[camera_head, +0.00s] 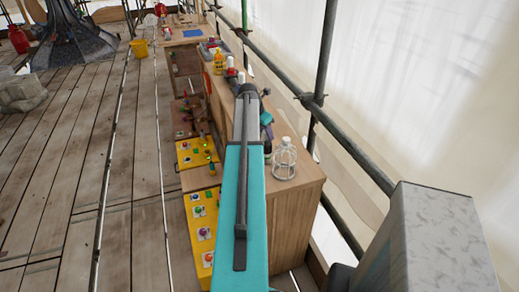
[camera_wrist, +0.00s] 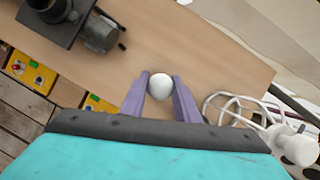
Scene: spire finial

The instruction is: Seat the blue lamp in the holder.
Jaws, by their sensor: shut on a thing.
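My gripper (camera_wrist: 160,88) is in the wrist view, its two purple fingers shut on a small white round thing (camera_wrist: 160,86) above the wooden bench top (camera_wrist: 215,55). Only its pale rounded top shows, so I cannot tell whether this is the blue lamp. In the head view my arm hides the gripper. No clearly blue lamp shows. Yellow panels with small coloured lamps and buttons stand along the bench's left side, the nearest one (camera_head: 203,232) low beside my arm. I cannot tell which part is the holder.
A white caged lamp (camera_head: 285,160) stands on the bench right of my arm; its cage shows in the wrist view (camera_wrist: 235,108). A dark clamped device (camera_wrist: 85,25) lies at upper left there. Scaffold poles (camera_head: 322,60) run along the right. The plank floor (camera_head: 75,170) at left is mostly clear.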

